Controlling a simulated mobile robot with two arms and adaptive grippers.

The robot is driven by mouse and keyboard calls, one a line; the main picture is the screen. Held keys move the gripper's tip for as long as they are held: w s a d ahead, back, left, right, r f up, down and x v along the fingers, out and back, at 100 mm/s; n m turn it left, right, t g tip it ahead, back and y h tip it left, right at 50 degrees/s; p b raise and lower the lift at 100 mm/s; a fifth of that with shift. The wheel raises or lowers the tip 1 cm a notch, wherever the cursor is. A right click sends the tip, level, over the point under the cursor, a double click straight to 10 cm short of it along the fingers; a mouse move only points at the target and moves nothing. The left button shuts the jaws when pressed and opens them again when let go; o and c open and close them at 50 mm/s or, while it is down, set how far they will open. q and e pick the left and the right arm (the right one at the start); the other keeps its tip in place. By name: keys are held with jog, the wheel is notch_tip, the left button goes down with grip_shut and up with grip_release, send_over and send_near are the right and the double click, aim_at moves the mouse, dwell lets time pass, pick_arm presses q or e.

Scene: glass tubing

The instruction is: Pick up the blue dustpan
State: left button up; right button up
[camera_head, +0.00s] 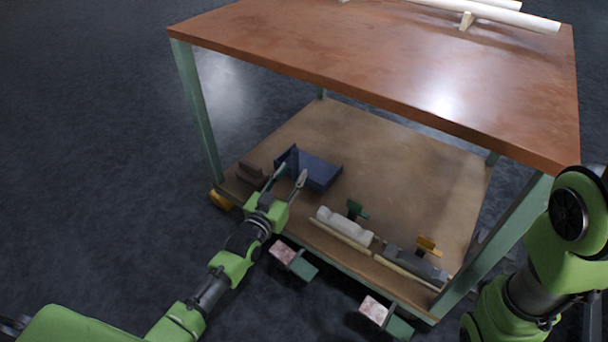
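The blue dustpan (321,171) lies on the lower shelf (395,165) of the cart, near its front left part, with a raised dark blue part at its left end. My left gripper (293,171) reaches in from the front left, over the shelf's front edge. Its two fingers are spread apart, with their tips at the dustpan's near left side. I cannot tell whether they touch it. My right arm (560,240) shows at the right edge, but its gripper is out of view.
The brown tabletop (400,70) overhangs the shelf, with pale tubes (490,12) at its far right. A brown block (251,173) lies left of the dustpan. A white piece (345,222), a green-handled tool (356,209) and a grey tool (415,265) lie right. Green legs (200,110) stand at the corners.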

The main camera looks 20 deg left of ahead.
pick_arm(q)
jog(key=shift+w+d, duration=0.1)
jog(key=shift+w, duration=0.25)
grip_shut()
jog(key=shift+r, duration=0.1)
